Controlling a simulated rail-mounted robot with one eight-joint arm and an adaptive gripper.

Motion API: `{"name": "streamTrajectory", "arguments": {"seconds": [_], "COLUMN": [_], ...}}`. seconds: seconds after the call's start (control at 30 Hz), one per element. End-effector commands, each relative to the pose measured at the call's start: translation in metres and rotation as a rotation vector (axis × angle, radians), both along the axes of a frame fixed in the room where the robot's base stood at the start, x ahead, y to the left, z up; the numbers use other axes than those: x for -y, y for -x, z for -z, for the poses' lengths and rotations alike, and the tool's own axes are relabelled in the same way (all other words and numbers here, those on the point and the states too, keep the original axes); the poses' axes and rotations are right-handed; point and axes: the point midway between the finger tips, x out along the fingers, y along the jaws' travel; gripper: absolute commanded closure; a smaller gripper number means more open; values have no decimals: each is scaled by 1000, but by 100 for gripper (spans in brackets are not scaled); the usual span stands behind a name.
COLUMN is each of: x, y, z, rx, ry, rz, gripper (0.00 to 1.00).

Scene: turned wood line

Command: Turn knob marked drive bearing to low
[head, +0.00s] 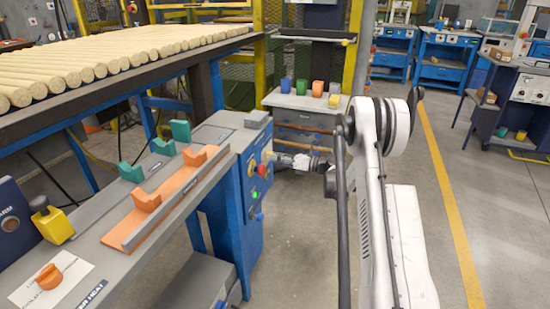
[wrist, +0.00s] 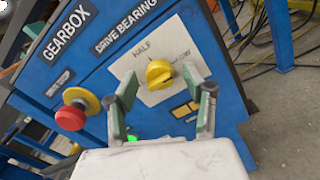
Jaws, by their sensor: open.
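The yellow knob (wrist: 159,73) sits on a pale dial plate (wrist: 150,95) on the blue panel, below the label "DRIVE BEARING" (wrist: 125,30). "HALF" is printed at its upper left and what looks like "LOW" at its upper right. I cannot tell for sure which mark the knob points at. My gripper (wrist: 160,82) is open, with its green-padded fingers to the left and right of the knob, and no clear contact shows. In the head view my gripper (head: 271,158) is at the panel face and hides part of it.
A red button on a yellow collar (wrist: 71,116) is left of the dial, under the label "GEARBOX" (wrist: 68,37). A small green light (wrist: 131,138) and a yellow-marked plate (wrist: 185,109) are below. The bench (head: 100,250) carries orange and green cradles (head: 146,201).

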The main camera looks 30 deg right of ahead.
Motion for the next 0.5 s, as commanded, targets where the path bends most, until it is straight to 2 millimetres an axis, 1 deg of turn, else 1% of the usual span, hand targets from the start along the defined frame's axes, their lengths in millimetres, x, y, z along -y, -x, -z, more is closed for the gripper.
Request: {"name": "streamTrajectory", "arguments": {"seconds": [0.17, 0.27, 0.5], "x": [7, 19, 51], "y": [8, 19, 55], "z": [0, 0, 0], "rx": [0, 0, 0], "ry": [0, 0, 0], "rz": [1, 3, 4], "gripper": [53, 53, 53]}}
